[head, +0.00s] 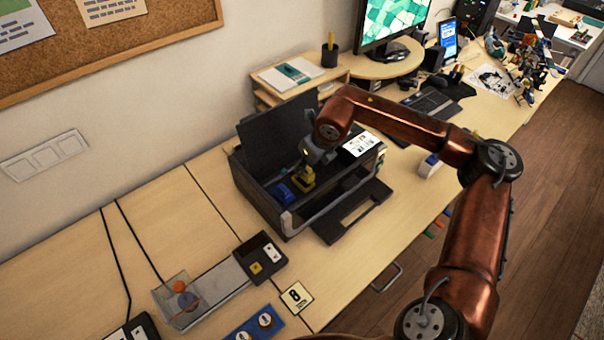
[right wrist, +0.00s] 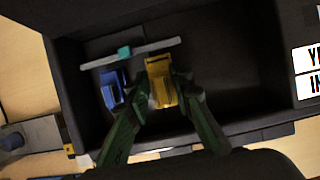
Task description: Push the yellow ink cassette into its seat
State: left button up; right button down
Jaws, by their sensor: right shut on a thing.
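The yellow ink cassette (head: 303,179) is inside the open black printer (head: 262,198). In the right wrist view the yellow cassette (right wrist: 160,82) stands between the two fingers of my right gripper (right wrist: 158,92), which is shut on it. A blue cassette (head: 284,194) sits just left of it in the printer; it also shows in the right wrist view (right wrist: 112,90). A pale bar with a teal block (right wrist: 125,53) runs across the bay close to the cassettes. The cassette's lower end and its seat are hidden. My left gripper is not in view.
The printer's raised lid (head: 275,135) stands behind the bay, and its front tray (head: 352,208) sticks out over the desk. A box with yellow and white buttons (head: 260,257) and a number 8 card (head: 296,297) lie in front.

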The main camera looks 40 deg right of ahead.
aim_at(304, 173)
jog(key=x, duration=0.1)
jog(key=b+x, duration=0.1)
jog(key=x, duration=0.1)
jog(key=shift+s+a+f, duration=0.1)
jog(key=shift+s+f, duration=0.15)
jog(key=shift+f, duration=0.35)
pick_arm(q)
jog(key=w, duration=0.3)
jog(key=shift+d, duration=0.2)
pick_arm(e)
jog(key=c, duration=1.7)
grip_release()
jog(key=shift+s+r, duration=0.1)
jog(key=shift+r, duration=0.2)
jog(key=p+v, duration=0.1)
jog(key=v, duration=0.3)
jog(key=shift+r, duration=0.25)
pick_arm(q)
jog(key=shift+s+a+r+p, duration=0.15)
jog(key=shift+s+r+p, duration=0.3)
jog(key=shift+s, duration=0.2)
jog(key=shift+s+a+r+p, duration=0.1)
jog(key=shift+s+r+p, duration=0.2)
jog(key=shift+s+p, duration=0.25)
pick_arm(e)
jog(key=shift+v, duration=3.5)
jog(key=shift+s, duration=0.1)
